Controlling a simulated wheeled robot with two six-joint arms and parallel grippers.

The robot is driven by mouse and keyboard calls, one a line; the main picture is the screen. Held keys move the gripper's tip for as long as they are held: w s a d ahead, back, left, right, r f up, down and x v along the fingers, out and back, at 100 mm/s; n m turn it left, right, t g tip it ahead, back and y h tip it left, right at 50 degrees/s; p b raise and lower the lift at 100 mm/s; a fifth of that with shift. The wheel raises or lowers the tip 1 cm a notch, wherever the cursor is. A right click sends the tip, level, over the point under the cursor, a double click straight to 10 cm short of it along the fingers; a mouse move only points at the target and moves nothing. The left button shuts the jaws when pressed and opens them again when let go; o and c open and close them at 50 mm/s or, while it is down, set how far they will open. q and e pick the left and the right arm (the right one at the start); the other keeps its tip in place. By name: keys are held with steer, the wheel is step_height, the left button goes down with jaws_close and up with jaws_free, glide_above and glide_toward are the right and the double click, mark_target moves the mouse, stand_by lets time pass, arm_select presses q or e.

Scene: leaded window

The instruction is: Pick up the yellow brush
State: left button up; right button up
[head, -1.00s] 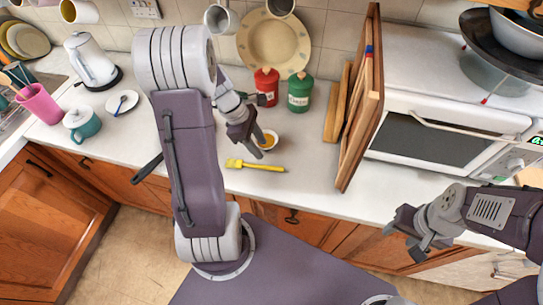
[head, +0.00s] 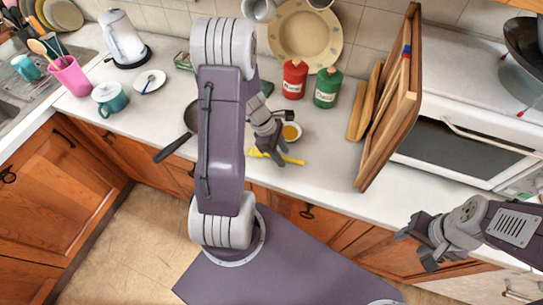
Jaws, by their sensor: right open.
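The yellow brush (head: 293,160) lies on the white worktop near its front edge, with its handle pointing right. My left gripper (head: 277,155) reaches down over the middle of the brush and hides part of it. Whether its fingers touch the brush, or how far apart they are, I cannot tell. My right gripper (head: 414,251) is open and empty, in front of the worktop at the lower right, well away from the brush.
A small bowl with yellow-orange contents (head: 291,132) stands just behind the brush. Red (head: 294,80) and green (head: 327,88) canisters stand further back. A wooden rack (head: 388,130) rises to the right. A dark pan (head: 176,146) sits left, partly behind my arm.

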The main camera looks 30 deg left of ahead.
arm_select(q)
steer(key=shift+w+f, duration=0.15)
steer(key=c, duration=0.7)
steer(key=shift+s, duration=0.2)
jaws_close()
steer(key=shift+w, duration=0.1)
